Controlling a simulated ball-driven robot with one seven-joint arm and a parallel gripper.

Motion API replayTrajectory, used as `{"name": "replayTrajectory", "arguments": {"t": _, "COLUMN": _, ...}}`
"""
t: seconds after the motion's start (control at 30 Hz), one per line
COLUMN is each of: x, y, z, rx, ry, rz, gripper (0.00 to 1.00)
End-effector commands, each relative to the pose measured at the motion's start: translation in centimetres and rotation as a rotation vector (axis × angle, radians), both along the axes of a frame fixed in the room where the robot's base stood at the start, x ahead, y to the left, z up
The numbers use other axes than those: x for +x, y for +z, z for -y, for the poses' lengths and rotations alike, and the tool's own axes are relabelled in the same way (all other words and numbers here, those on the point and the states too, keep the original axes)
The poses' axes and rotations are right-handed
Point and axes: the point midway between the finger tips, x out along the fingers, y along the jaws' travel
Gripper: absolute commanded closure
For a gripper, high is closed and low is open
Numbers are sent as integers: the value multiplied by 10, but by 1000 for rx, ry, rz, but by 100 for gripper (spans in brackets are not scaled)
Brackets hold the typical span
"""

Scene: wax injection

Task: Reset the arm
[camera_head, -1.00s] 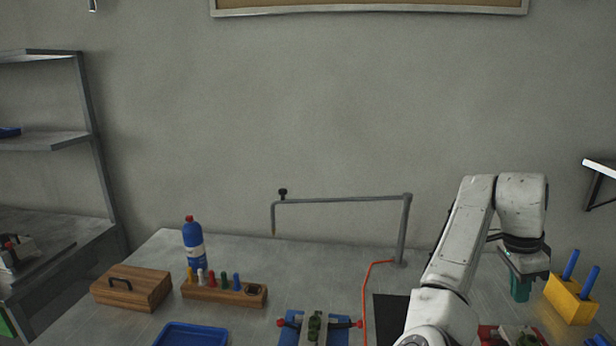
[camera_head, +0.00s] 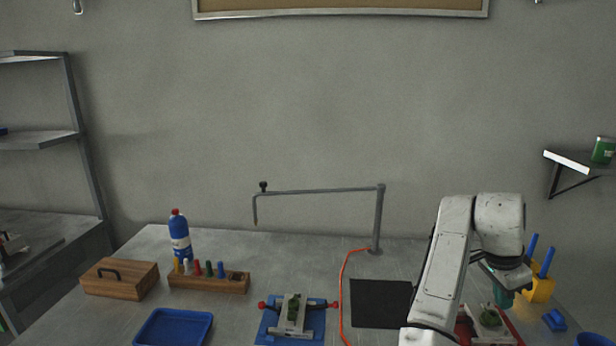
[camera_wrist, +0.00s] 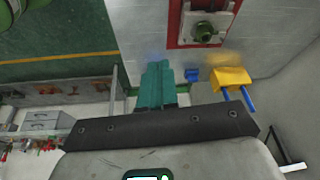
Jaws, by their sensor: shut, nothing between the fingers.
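My arm stands at the right of the head view. My gripper (camera_head: 503,297) hangs at its end with its teal fingers shut and empty. My arm hides part of the red fixture in the head view.
A blue fixture (camera_head: 265,331), blue tray (camera_head: 150,334), wooden box (camera_head: 128,287), peg rack (camera_head: 212,284) and blue bottle (camera_head: 180,238) stand on the table. A grey post with a long arm (camera_head: 378,218) and orange hose rises beside a black mat (camera_head: 380,303). A wall shelf (camera_head: 570,160) is at right.

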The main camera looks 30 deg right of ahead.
Motion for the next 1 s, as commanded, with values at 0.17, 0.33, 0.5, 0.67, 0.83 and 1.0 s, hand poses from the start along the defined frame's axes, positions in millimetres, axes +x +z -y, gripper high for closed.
{"name": "replayTrajectory", "arguments": {"t": 0.17, "x": -5, "y": -19, "z": -6, "rx": -60, "ry": 137, "rz": -21, "gripper": 100}}
{"name": "replayTrajectory", "arguments": {"t": 0.33, "x": -7, "y": -44, "z": -23, "rx": -136, "ry": 370, "rz": -50, "gripper": 100}}
{"name": "replayTrajectory", "arguments": {"t": 0.5, "x": -7, "y": -74, "z": -59, "rx": -202, "ry": 690, "rz": -80, "gripper": 100}}
{"name": "replayTrajectory", "arguments": {"t": 0.67, "x": -11, "y": -104, "z": -110, "rx": -229, "ry": 1015, "rz": -96, "gripper": 100}}
{"name": "replayTrajectory", "arguments": {"t": 0.83, "x": -26, "y": -136, "z": -178, "rx": -220, "ry": 1364, "rz": -85, "gripper": 100}}
{"name": "replayTrajectory", "arguments": {"t": 1.0, "x": -50, "y": -158, "z": -242, "rx": -186, "ry": 1637, "rz": -45, "gripper": 100}}
